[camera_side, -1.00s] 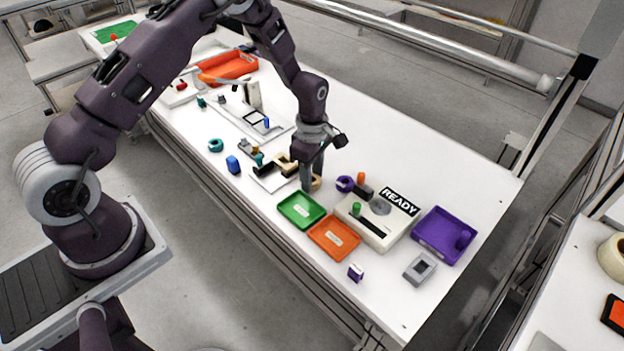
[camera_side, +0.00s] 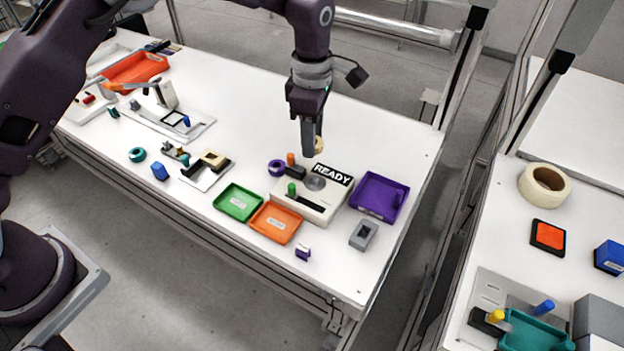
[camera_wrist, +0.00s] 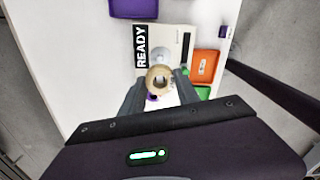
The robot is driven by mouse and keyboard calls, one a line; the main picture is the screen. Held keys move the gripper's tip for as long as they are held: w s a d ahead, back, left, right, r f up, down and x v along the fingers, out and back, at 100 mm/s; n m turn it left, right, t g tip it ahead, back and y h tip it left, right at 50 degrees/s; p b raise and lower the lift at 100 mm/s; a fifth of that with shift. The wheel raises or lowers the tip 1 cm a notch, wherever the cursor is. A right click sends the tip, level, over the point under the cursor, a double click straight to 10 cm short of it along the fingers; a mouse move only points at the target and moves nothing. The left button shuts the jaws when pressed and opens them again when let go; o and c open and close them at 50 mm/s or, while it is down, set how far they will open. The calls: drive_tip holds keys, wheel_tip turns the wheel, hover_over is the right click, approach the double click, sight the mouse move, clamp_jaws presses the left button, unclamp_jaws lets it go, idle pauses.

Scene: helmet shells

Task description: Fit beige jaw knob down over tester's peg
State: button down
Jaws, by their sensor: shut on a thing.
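The beige jaw knob (camera_side: 319,145) is a ring-like piece with a hole, held at the tips of my gripper (camera_side: 312,148). In the wrist view, the knob (camera_wrist: 159,79) sits between the two fingers, its hole facing the camera. My gripper is shut on it and holds it above the table, at the back side of the tester. The tester (camera_side: 325,212) is a white box with a READY sign, a grey round disc (camera_side: 315,183), a green knob and a black slot on top. I cannot make out its peg clearly.
A purple ring (camera_side: 276,168), an orange peg (camera_side: 291,158) and a dark block (camera_side: 296,172) stand behind the tester. A purple tray (camera_side: 366,204) lies to its right, green (camera_side: 229,210) and orange (camera_side: 268,235) trays to its left and front.

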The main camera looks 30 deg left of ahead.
sight(315, 178)
drive_tip(key=f, duration=0.9)
drive_tip(key=shift+d+f, duration=0.4)
drive_tip(key=c, duration=0.9)
unclamp_jaws()
drive_tip(key=shift+f, duration=0.15)
